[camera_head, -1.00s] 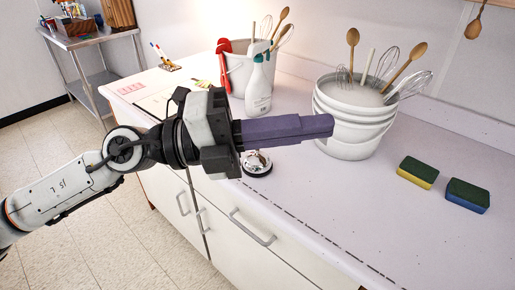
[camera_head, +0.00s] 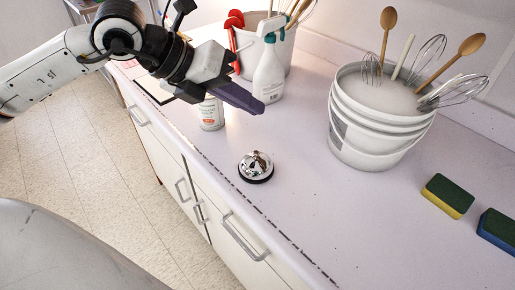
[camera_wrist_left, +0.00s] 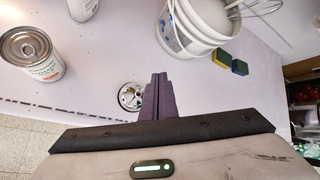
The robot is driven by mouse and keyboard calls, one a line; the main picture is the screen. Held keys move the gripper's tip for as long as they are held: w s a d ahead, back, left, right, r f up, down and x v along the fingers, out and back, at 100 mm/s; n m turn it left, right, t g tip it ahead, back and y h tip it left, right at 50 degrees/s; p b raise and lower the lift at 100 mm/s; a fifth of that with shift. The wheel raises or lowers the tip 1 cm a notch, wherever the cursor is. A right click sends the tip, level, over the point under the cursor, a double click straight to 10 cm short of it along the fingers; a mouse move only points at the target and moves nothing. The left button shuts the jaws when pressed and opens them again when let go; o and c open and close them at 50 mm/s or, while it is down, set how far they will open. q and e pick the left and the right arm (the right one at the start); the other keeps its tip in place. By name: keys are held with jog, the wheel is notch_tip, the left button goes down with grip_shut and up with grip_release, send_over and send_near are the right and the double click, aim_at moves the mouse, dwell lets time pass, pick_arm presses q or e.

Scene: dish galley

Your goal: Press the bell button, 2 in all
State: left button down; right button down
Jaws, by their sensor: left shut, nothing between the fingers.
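The bell (camera_head: 256,166) is a silver dome on a black base, standing on the pale counter near its front edge. My left gripper (camera_head: 258,108) is shut and empty. In the head view it is above and beyond the bell, apart from it, with its purple fingers pointing right. In the left wrist view the bell (camera_wrist_left: 130,96) shows just left of the shut fingers (camera_wrist_left: 158,85), partly hidden by them. My right gripper is not in view.
A can (camera_head: 210,114) and a spray bottle (camera_head: 268,75) stand behind the bell near my left gripper. A white bucket (camera_head: 365,135) with whisks and spoons stands to the right. Two sponges (camera_head: 447,195) lie further right.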

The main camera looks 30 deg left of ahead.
pick_arm(q)
jog(key=b, duration=0.6)
send_over(256, 153)
jog(key=f, duration=0.5)
jog(key=a+f, duration=0.1)
jog(key=f, duration=0.2)
jog(key=shift+s+f, duration=0.2)
jog(key=shift+s, duration=0.2)
jog(key=shift+f, duration=0.3)
jog(key=shift+r, duration=0.1)
dwell(0.5)
jog(key=shift+f+b, duration=0.45)
jog(key=shift+b, duration=0.45)
